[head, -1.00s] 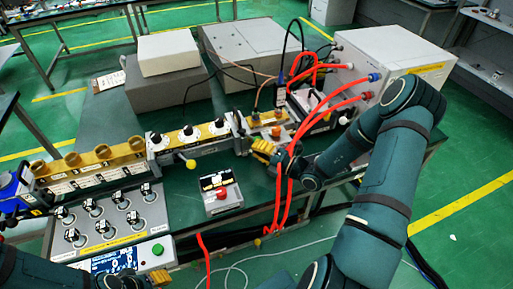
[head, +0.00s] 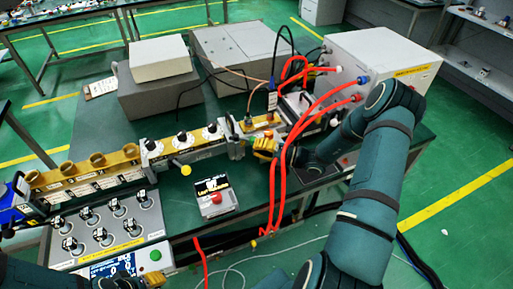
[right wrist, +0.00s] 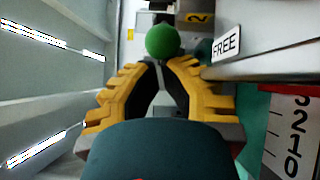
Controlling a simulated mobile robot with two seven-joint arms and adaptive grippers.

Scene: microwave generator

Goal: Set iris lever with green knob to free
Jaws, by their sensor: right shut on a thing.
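The green knob (right wrist: 163,41) shows in the right wrist view at the tips of my right gripper (right wrist: 161,64). The yellow ridged fingers are closed together on it from both sides, and most of the lever is hidden. A white "FREE" label (right wrist: 226,45) is on the grey metal part just right of the knob. In the head view, my right gripper (head: 264,147) is at the right end of the waveguide bench; the knob cannot be made out there. A yellow fingertip of my left gripper (head: 154,279) shows at the bottom edge; the rest is hidden or cut off.
Red hoses (head: 282,170) hang close beside my right gripper. A small box with a red button (head: 215,197) stands in front of the bench. A switch panel (head: 108,232) is at the left. The green table (head: 110,130) is partly clear behind the bench.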

